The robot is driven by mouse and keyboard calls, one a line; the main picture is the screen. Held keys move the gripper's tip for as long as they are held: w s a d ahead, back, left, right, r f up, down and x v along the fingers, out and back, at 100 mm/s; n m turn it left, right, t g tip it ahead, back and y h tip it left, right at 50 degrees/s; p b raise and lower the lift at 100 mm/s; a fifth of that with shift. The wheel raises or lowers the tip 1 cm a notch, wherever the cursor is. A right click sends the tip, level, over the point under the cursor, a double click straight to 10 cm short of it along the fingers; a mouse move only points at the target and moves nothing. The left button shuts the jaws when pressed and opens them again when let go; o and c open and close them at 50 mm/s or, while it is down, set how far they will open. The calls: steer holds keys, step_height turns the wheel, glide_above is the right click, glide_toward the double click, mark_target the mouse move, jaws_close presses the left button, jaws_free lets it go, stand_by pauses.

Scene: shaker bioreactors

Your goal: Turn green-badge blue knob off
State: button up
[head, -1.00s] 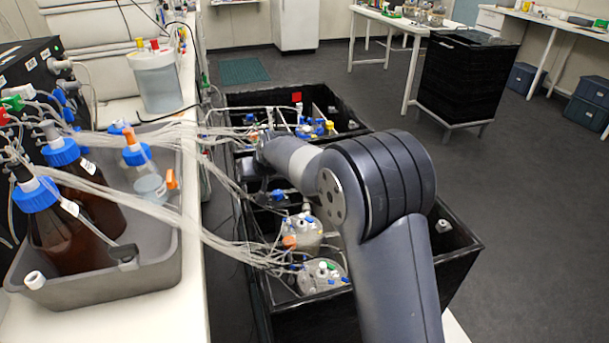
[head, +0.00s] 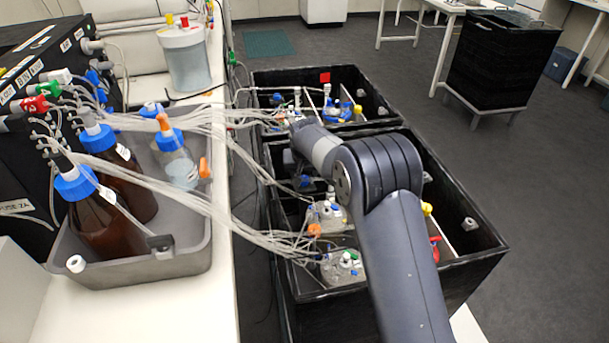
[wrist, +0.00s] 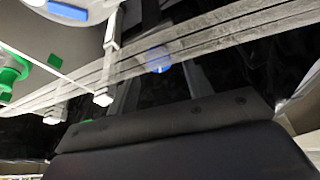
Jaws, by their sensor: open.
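A round blue knob (wrist: 158,58) shows in the wrist view behind a band of clear tubes. My gripper (wrist: 163,78) is open, its two dark fingers reaching up on either side of the knob as seen, apart from it as far as I can tell. A small green patch (wrist: 87,121) peeks out above the gripper body, mostly hidden; I cannot tell whether it is the badge. I cannot tell the knob's turn position.
Clear tubes (head: 200,205) run from the grey tub (head: 195,262) of bottles into the black-walled box (head: 440,285). Vessels with coloured caps (head: 342,268) stand inside it. In the wrist view a green fitting (wrist: 10,75) and white connectors (wrist: 103,97) lie left.

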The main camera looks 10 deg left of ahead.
mark_target(304, 180)
steer(key=shift+x, duration=1.25)
steer(key=shift+c, duration=0.2)
steer(key=c, duration=0.9)
